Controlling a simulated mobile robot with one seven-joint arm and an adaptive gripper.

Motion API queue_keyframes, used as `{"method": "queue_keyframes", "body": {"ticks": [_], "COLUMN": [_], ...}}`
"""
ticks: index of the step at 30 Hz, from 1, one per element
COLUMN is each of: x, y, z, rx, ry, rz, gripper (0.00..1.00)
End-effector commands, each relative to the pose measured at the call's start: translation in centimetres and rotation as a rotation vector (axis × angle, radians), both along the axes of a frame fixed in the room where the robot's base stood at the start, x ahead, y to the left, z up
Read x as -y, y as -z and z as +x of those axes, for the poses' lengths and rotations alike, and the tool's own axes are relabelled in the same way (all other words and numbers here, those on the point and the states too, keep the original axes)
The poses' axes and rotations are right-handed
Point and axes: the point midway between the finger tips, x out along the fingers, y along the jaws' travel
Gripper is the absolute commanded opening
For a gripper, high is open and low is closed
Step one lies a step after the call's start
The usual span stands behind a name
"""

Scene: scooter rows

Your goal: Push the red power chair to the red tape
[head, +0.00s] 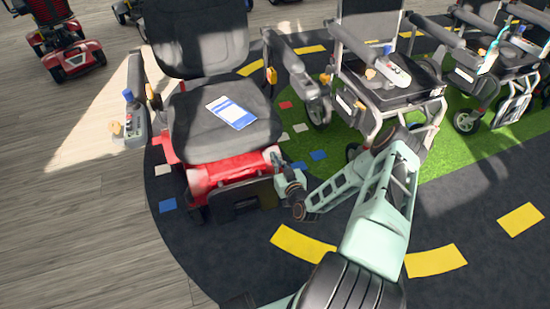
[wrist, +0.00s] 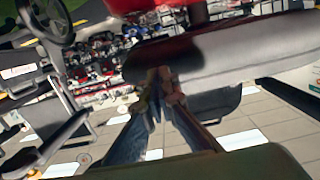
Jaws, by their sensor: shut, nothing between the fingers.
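The red power chair (head: 225,170) stands on the dark floor marking left of centre in the head view. It has a dark grey seat and back, and a blue-and-white card lies on the seat. My gripper (head: 277,158) is at the front right corner of its red base, fingers shut and empty. In the wrist view the fingertips of my gripper (wrist: 160,76) are close under a red and grey body; I cannot tell whether they touch. A small red patch (head: 286,104) lies on the floor right of the chair; I cannot tell if it is the red tape.
A grey wheelchair (head: 385,85) and more chairs (head: 490,65) stand at the right on green turf (head: 450,150). A red scooter (head: 70,50) stands at the far left. Blue and white patches and yellow dashes (head: 435,260) mark the dark floor. Wooden floor at the left is open.

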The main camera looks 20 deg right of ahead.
Motion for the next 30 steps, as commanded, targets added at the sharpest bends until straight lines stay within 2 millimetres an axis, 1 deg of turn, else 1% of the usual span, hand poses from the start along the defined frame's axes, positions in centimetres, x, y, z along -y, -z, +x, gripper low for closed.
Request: {"method": "queue_keyframes", "body": {"ticks": [30], "x": [0.0], "y": [0.1], "z": [6.1], "rx": [0.002], "ry": [0.0], "rz": [-0.002], "gripper": [0.0]}}
